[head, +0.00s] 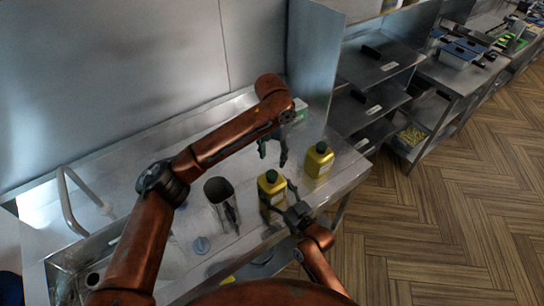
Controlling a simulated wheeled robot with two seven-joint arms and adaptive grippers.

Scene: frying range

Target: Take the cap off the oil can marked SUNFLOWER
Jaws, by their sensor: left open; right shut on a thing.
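Two yellow oil cans with dark green caps stand upright on the steel counter. The nearer can (270,186) has its cap (271,176) on. The other can (319,164) stands behind and to its right, also with its cap (321,147) on. The label print is too small to read, so I cannot tell which is marked SUNFLOWER. My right gripper (279,197) is shut on the nearer can's body, fingers at its sides. My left gripper (273,158) is open and empty, pointing down above and behind the nearer can's cap.
An open metal container (216,187) stands left of the nearer can. A grey round piece (201,245) lies on the counter (235,250) near the front. A sink with a bent faucet (66,205) is at the left. A steel partition (312,65) rises behind; shelves (377,65) stand to the right.

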